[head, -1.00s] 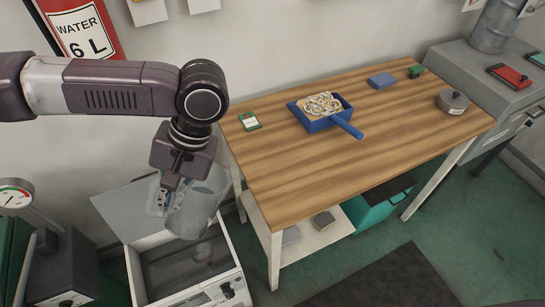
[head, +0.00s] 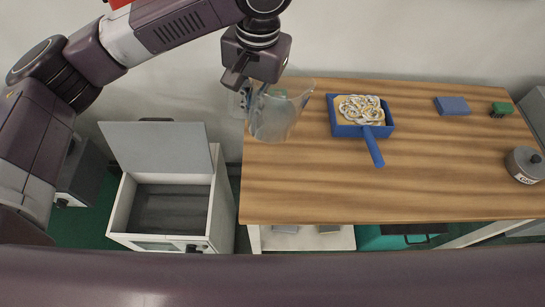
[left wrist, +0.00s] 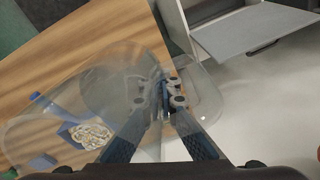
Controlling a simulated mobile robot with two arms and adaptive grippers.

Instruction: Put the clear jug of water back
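The clear jug (head: 280,118) is see-through and looks roughly upright in the head view, where it appears over the back left corner of the wooden table (head: 300,190). My left gripper (head: 249,94) is shut on its handle side. In the left wrist view the fingers (left wrist: 165,95) come together at the handle, and the jug's clear body (left wrist: 110,100) spreads across the picture. I cannot tell whether its base touches the table, nor make out the water in it. My right gripper is not in view.
A white box (head: 118,208) with its grey lid (head: 150,147) raised stands left of the table. A blue tray (head: 386,131) with a handle holds pale rings. A blue block (head: 453,106), a green block (head: 501,109) and a grey round pot (head: 524,165) are at the right. The table's front is clear.

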